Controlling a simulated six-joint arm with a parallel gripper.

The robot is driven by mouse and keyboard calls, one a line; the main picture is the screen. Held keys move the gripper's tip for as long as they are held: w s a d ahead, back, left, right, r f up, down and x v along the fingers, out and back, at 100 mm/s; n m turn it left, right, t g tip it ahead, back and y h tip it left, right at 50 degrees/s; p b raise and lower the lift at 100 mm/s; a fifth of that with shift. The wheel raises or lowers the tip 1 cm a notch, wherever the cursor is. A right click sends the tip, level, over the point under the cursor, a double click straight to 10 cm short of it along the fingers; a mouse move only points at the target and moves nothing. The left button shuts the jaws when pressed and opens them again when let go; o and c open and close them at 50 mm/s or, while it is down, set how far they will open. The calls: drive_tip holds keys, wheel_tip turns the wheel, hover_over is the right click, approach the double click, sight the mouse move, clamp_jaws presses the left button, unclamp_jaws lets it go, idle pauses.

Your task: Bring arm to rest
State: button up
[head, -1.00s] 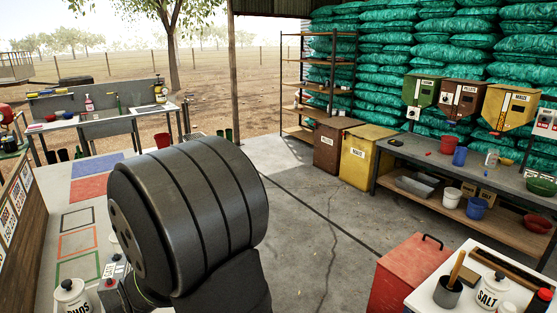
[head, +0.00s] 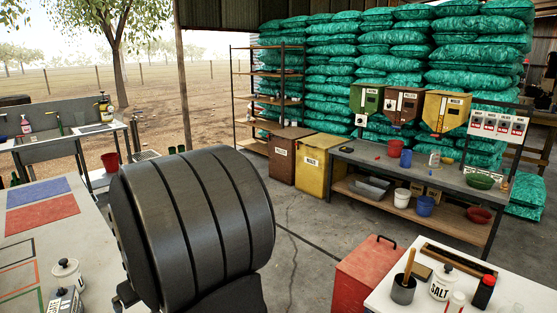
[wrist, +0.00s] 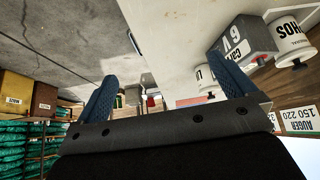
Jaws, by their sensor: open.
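My gripper (wrist: 165,88) shows in the wrist view with its two blue fingers spread wide apart. Nothing is between the fingers. The wrist view is tilted so that the shed appears upside down, with the white table top and floor above and the shelves below. In the head view a thick dark ribbed part of my arm fills the lower left centre. My gripper itself is hidden in the head view.
A white table (head: 60,232) with coloured mats and a lidded jar (head: 68,274) lies left of my arm. A red bin (head: 368,272) and a table with a SALT jar (head: 442,284) stand at lower right. A long workbench (head: 420,178) is behind. Concrete floor (head: 305,235) between is clear.

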drive_tip(key=w+d+m+t+h, duration=0.1)
drive_tip(key=w+d, duration=0.4)
drive_tip(key=w, duration=0.6)
drive_tip(key=shift+r+m, duration=0.3)
drive_tip(key=shift+m, duration=0.5)
drive_tip(key=shift+a, duration=0.1)
drive_tip(key=s+a+f+n+g, duration=0.1)
drive_tip(key=s+a+n, duration=0.1)
drive_tip(key=s, duration=0.8)
drive_tip(key=s+a+f+n+y, duration=0.1)
drive_tip(key=s+a, duration=0.4)
drive_tip(key=s, duration=0.5)
drive_tip(key=shift+a+n+g+y, duration=0.3)
drive_tip(key=shift+n+g, duration=0.1)
drive_tip(key=shift+n, duration=0.3)
drive_tip(key=shift+w+d, duration=0.1)
drive_tip(key=shift+w, duration=0.05)
